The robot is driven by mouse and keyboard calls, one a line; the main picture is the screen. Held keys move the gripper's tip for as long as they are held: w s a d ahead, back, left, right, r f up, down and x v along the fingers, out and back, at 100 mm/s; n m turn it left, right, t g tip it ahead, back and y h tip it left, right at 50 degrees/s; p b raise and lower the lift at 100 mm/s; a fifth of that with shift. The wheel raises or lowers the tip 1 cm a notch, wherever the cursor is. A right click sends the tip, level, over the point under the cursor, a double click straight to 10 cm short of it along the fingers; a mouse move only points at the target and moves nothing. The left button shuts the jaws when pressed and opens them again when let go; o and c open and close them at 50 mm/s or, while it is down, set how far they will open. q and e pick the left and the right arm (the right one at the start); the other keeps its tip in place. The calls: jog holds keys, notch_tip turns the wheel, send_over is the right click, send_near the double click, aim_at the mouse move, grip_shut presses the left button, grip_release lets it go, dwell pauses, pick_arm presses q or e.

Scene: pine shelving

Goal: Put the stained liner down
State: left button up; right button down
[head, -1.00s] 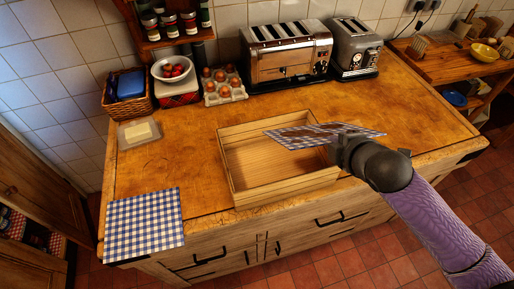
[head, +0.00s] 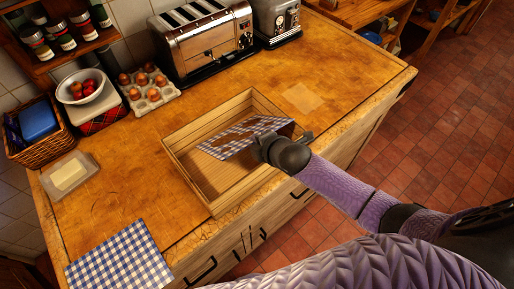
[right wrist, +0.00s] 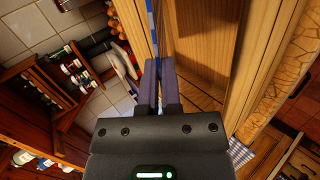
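The stained liner (head: 240,140) is a blue-and-white checked cloth with a brown stain. It is held tilted over the open wooden box (head: 184,178), and I cannot tell whether it touches the box. My right gripper (head: 264,146) is shut on the liner's right end, at the box's right side. In the right wrist view the two fingers (right wrist: 161,88) are together on the liner's thin edge (right wrist: 151,22). A second checked cloth (head: 120,260), with no stain showing, lies flat at the counter's front left corner. My left gripper is out of view.
A pale square patch (head: 302,97) lies on the counter right of the box, with bare wood around it. A butter dish (head: 70,175), basket (head: 38,130), egg tray (head: 149,92) and toasters (head: 205,42) line the left and back. The counter's front edge runs close by the box.

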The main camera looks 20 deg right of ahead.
notch_tip(320, 180, down, 2)
jog(key=shift+f, duration=0.2)
jog(key=shift+f, duration=0.1)
jog(key=c, duration=0.8)
grip_release()
